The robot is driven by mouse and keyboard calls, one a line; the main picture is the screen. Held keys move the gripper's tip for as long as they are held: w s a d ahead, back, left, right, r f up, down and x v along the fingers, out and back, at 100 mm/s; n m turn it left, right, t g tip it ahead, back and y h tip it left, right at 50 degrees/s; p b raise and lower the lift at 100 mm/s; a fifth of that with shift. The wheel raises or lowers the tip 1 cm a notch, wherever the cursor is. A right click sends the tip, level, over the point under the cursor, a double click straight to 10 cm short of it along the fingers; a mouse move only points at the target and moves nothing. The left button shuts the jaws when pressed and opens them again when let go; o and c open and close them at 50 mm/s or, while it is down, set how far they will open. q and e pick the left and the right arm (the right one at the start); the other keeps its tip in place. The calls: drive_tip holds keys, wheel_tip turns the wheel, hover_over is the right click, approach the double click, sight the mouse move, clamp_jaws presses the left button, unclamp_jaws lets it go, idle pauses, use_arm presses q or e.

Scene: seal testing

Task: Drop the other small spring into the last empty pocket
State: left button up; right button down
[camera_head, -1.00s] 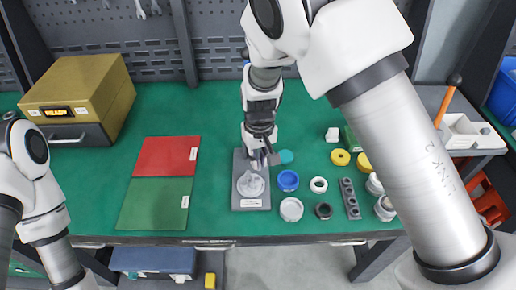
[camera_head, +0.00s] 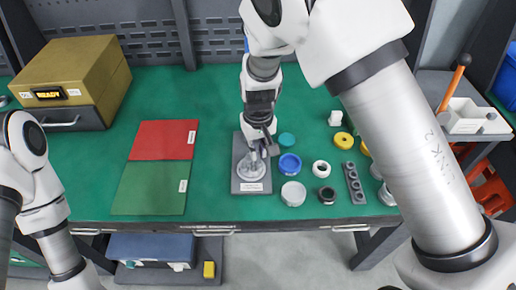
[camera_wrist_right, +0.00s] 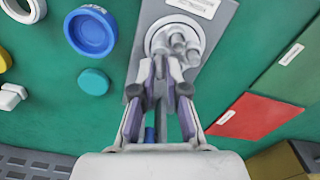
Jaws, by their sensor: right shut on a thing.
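The grey fixture plate (camera_head: 251,187) lies on the green table top in the head view. It carries a pale round holder (camera_head: 248,168), which also shows in the wrist view (camera_wrist_right: 158,42) with several short grey cylinders standing on it. My right gripper (camera_head: 266,150) is over the holder's far right part, pointing down. In the wrist view my right gripper's fingertips (camera_wrist_right: 163,64) are close together at the holder's edge. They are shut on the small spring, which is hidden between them. Individual pockets are too small to tell apart. My left arm shows at the left, its gripper out of frame.
A blue ring (camera_head: 290,164), a teal cap (camera_head: 286,139), a white disc (camera_head: 293,193) and a black ring (camera_head: 326,195) stand right of the plate. Red (camera_head: 163,140) and green (camera_head: 152,188) mats lie left. A yellow box (camera_head: 75,70) stands at the back left.

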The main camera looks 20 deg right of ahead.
drive_tip(key=shift+f, duration=0.3)
drive_tip(key=c, duration=1.5)
unclamp_jaws()
drive_tip(key=shift+r+p, duration=1.75)
drive_tip(key=shift+p, duration=0.1)
drive_tip(key=o, duration=0.6)
